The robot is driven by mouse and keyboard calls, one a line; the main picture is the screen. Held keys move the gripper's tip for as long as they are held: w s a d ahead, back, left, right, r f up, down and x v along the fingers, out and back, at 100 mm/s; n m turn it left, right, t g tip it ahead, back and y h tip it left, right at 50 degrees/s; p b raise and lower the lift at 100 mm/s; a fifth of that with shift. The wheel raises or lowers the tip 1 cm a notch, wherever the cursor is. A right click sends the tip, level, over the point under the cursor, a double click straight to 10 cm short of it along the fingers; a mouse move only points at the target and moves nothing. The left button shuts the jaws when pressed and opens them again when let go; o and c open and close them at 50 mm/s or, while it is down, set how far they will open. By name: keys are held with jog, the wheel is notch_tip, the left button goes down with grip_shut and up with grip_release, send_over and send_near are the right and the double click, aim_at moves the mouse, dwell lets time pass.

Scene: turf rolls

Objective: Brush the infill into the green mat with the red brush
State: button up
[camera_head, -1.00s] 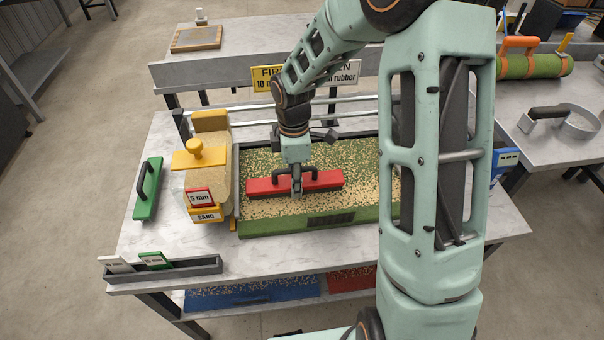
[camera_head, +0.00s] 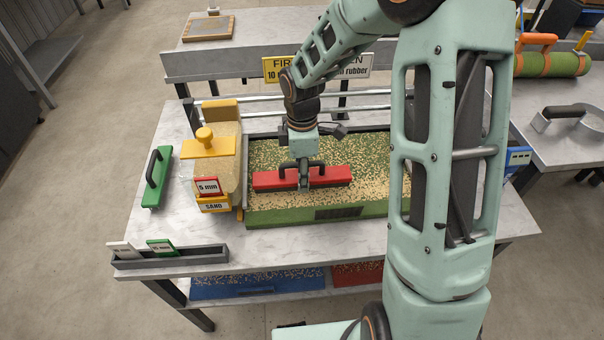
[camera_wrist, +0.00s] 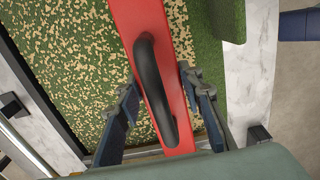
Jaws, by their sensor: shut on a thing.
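The red brush (camera_head: 272,180) has a black arched handle and lies across the near part of the green mat (camera_head: 345,148). My gripper (camera_head: 304,185) is shut on its handle from above. In the wrist view my gripper's fingers (camera_wrist: 165,95) stand on either side of the black handle, and the red brush body (camera_wrist: 140,15) runs between them. Tan infill grains (camera_head: 285,205) lie scattered over the mat, denser in its near part, with more green showing farther back. The mat's right part is hidden behind my arm.
Left of the mat stands a yellow sand spreader (camera_head: 208,150) with a "5 mm" tag. A green brush (camera_head: 157,178) lies farther left. A grey card rack (camera_head: 170,258) sits at the front left edge. Blue (camera_head: 260,285) and red bins are below. A rail runs behind the mat.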

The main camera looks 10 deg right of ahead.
aim_at(314, 174)
jog(key=shift+f+b, duration=0.9)
jog(key=shift+f, duration=0.5)
dwell(0.4)
jog(key=shift+r, duration=0.1)
jog(key=shift+d+p, duration=0.75)
jog(key=shift+d, duration=0.85)
jog(key=shift+a, duration=1.65)
jog(key=shift+d, duration=0.1)
